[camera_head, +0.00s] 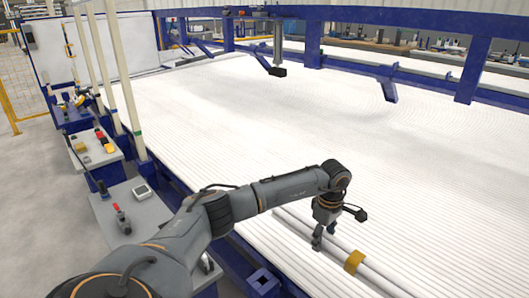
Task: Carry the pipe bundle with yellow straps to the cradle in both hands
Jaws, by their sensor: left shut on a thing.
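The pipe bundle (382,280) shows at the lower right as a few pale, parallel pipes. One yellow strap (354,262) goes around it. Its near right end runs out of the bottom of the picture. My left gripper (322,241) points down onto the bundle, up and left of the strap, and is shut on it. The fingertips are partly lost against the pipes. My right gripper is out of view. I cannot pick out the cradle for certain.
A wide bed of white pipes (260,120) fills the middle, with a blue frame (380,70) and short posts over its far side. At the left are pale upright poles (127,80) and grey benches with small tools (130,210). A yellow fence (12,112) stands far left.

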